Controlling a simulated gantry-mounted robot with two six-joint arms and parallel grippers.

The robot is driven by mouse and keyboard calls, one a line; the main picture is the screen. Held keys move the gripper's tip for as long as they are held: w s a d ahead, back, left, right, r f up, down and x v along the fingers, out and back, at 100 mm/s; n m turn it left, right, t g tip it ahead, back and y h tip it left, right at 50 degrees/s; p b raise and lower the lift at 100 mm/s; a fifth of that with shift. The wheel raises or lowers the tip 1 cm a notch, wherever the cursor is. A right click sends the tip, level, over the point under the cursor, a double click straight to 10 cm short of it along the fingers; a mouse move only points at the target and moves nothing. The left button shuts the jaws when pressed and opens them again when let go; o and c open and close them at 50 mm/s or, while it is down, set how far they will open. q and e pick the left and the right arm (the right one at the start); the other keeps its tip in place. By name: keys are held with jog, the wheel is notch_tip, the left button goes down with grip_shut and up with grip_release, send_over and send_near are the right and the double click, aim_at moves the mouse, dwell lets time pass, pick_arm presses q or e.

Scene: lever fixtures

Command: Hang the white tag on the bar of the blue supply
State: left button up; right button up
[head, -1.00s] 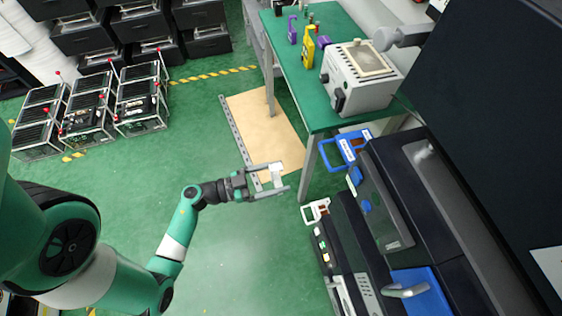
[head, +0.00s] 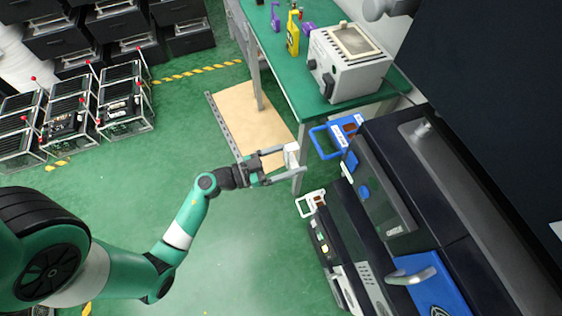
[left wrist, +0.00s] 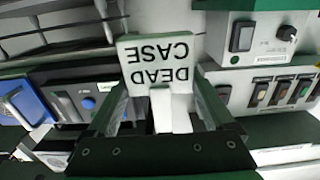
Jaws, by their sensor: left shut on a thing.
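The white tag (head: 291,154) is between the fingers of my left gripper (head: 297,161), which is shut on it. In the left wrist view the tag (left wrist: 155,58) shows black letters reading "DEAD CASE", upside down. The blue supply (head: 347,125) has a blue bar (head: 316,143) that sticks out to the left. The tag is in the air left of and a little below this bar in the head view, apart from it. My right gripper is not in view.
A white bar (head: 309,204) on a dark unit (head: 338,225) is just below the tag in the picture. The green table (head: 290,75) holds a grey box device (head: 350,65) and a yellow padlock-like item (head: 293,35). Open green floor lies left of the gripper.

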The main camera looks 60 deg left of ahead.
pick_arm(q)
jog(key=w+d+f+b, duration=0.1)
jog(key=w+b, duration=0.2)
jog(key=w, duration=0.4)
jog(key=shift+f+b, duration=0.15)
jog(key=shift+b, duration=0.15)
jog(key=o, duration=1.1)
jog(key=s+p, duration=0.1)
jog(key=s, duration=0.2)
jog(key=s+a+p, duration=0.1)
jog(key=s, duration=0.3)
jog(key=s+p, duration=0.1)
jog(key=s, duration=0.3)
jog(key=shift+s+a, duration=0.2)
jog(key=shift+a, duration=0.1)
